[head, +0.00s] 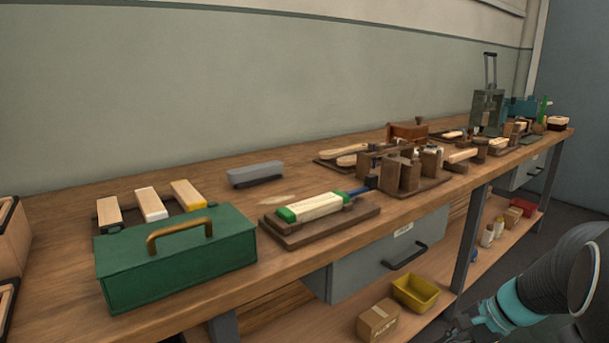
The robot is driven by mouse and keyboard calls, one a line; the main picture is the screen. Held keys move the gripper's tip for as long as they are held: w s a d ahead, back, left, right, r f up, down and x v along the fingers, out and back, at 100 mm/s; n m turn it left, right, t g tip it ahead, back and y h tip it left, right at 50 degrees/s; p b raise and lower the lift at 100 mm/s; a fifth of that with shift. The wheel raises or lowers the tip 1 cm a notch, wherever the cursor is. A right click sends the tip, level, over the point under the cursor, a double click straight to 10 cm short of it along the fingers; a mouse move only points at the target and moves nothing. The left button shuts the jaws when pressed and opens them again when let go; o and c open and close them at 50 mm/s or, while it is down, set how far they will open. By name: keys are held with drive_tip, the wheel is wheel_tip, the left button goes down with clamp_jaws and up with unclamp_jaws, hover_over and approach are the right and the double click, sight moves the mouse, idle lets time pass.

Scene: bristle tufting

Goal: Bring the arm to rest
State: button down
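My arm (555,280) reaches in at the lower right of the head view, a dark grey link with a teal joint. Its end, my gripper (456,331), is a small dark shape at the bottom edge, partly cut off. It is in front of the workbench and below the bench top, near the lower shelf. I cannot tell whether its fingers are open or shut, or whether it holds anything.
The wooden bench top (240,295) carries a green toolbox (180,265), a grey block (256,174), a green-ended wooden block (312,206) on a board, and several brushes and wooden fixtures. A grey drawer (365,270) hangs below. The lower shelf holds a yellow bin (416,293) and a cardboard box (377,321).

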drive_tip(key=s+a+r+n+t+h, duration=0.1)
drive_tip(key=s+a+r+n+h, duration=0.2)
drive_tip(key=s+a+r+n, duration=0.2)
drive_tip(key=s+a+r+n+t+h, duration=0.1)
drive_tip(key=s+a+r+n+h, duration=0.2)
drive_tip(key=s+a+r+n, duration=0.2)
drive_tip(key=s+a+n, duration=0.3)
drive_tip(key=s, duration=0.2)
drive_tip(key=shift+s+a+r+n+t, duration=0.15)
drive_tip(key=shift+s+r+n+t, duration=0.15)
drive_tip(key=shift+r+n, duration=0.1)
